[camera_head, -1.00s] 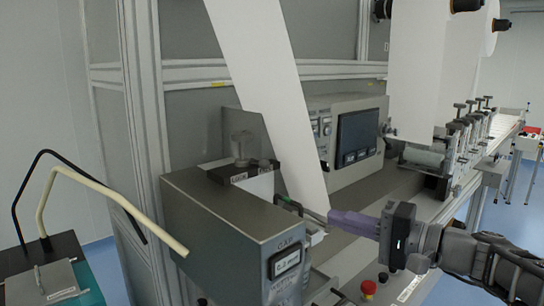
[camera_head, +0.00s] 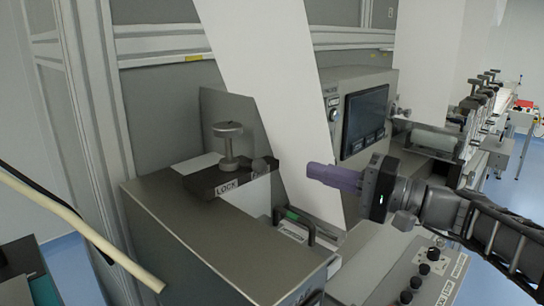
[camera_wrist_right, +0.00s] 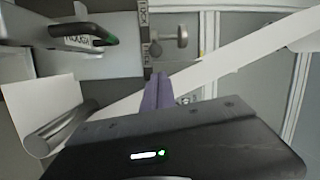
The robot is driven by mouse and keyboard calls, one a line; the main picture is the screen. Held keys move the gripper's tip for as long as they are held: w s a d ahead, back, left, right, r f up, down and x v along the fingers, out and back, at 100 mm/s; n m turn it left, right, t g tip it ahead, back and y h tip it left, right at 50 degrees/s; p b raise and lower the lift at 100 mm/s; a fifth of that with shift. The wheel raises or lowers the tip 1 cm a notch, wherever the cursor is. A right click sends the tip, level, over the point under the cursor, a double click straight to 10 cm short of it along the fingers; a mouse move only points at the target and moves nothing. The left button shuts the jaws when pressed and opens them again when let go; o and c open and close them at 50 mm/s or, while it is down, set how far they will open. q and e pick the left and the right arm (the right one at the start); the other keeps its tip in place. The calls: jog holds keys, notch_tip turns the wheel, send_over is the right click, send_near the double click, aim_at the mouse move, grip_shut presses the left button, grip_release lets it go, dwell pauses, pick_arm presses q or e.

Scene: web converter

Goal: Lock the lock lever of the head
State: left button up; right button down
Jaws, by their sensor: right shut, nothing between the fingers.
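A dark block (camera_head: 205,184) with a white LOCK label sits on top of the grey machine box. A round metal knob (camera_head: 229,146) stands upright on it, and a smaller grey knob (camera_head: 259,166) is at its right end. A black handle with a green mark (camera_head: 292,224) is in front and to the right. The right wrist view also shows the handle (camera_wrist_right: 85,33) and the round knob (camera_wrist_right: 182,37). My right gripper (camera_head: 309,170), with purple fingers, is shut and empty. It is above the handle and right of the block, apparently touching neither. My left gripper is not in view.
A white web (camera_head: 270,80) runs down behind my right fingers. A control box with a screen (camera_head: 364,120) stands behind my right gripper. A button panel (camera_head: 425,275) is at lower right.

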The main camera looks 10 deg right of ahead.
aim_at(273, 159)
jog(key=p+x, duration=0.2)
jog(key=x, duration=0.8)
jog(key=shift+f, duration=0.1)
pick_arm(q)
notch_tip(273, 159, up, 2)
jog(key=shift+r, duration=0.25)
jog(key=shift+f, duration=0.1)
pick_arm(e)
jog(key=shift+a, duration=0.1)
